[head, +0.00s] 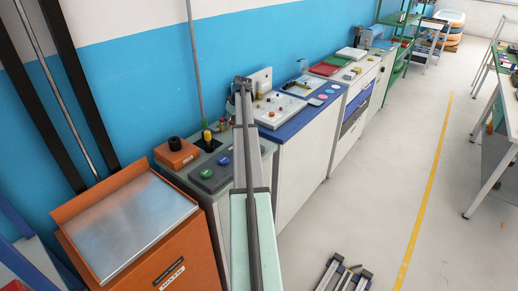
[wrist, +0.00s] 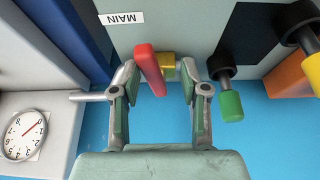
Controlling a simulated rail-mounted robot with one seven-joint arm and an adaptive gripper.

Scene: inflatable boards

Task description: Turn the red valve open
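The red valve (wrist: 150,70) shows in the wrist view as a flat red lever handle beside a short brass body (wrist: 168,67). It stands out from a grey panel with an upside-down "MAIN" label (wrist: 122,18). My gripper (wrist: 158,72) is open, with its two fingers on either side of the red handle and brass body. The left finger is very near the handle; I cannot tell whether they touch. A gap shows between the brass body and the right finger. In the head view, my arm hides most of the valve area.
A green-tipped black lever (wrist: 230,100) stands right of my gripper, with a yellow-and-black lever (wrist: 306,38) and orange box (wrist: 290,80) beyond. A round gauge (wrist: 22,136) lies at left. The head view shows a grey bench with an orange box (head: 176,155) and blue-topped cabinet (head: 318,115).

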